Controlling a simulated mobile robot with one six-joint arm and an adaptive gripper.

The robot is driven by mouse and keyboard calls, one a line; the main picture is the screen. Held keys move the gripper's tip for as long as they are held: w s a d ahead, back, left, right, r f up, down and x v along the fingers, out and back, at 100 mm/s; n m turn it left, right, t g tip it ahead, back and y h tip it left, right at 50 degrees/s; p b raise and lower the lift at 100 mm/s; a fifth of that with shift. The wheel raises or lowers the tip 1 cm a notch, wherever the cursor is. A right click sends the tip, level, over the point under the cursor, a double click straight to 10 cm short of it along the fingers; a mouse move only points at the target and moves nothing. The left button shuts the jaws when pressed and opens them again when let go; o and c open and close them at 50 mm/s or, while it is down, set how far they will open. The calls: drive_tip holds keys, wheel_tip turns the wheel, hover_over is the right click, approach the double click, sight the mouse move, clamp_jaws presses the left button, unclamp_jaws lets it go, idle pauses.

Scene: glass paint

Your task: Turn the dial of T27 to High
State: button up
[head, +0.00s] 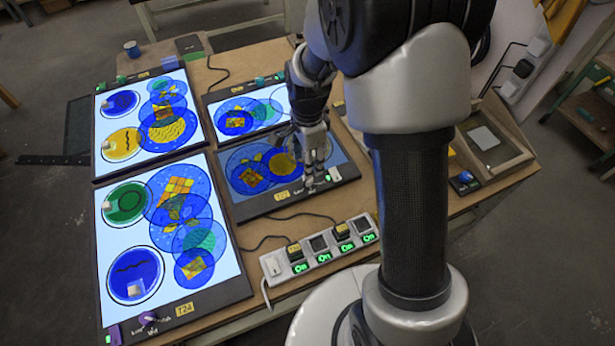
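A dark-framed light panel (247,212) lies in the middle of the table, with blue, yellow and patterned circles on it. It is dimmer than the other panels. A small yellow tag (283,195) sits on its front edge; its text is too small to read, so I cannot confirm it is T27. My gripper (318,184) points down at the right part of this front edge, beside small white lettering. Any dial there is hidden or too small to make out. I cannot tell whether the fingers touch anything.
A panel tagged T24 (184,309) lies at the front left, with a purple knob (148,319). Another bright panel (104,160) lies behind it, and one (216,98) lies behind the dim panel. A power strip (320,250) with green "On" marks lies in front.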

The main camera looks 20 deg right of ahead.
sight(308, 181)
wheel_tip(308, 181, down, 8)
drive_tip(key=shift+r+b, duration=0.1)
drive_tip(key=shift+b, duration=0.8)
clamp_jaws()
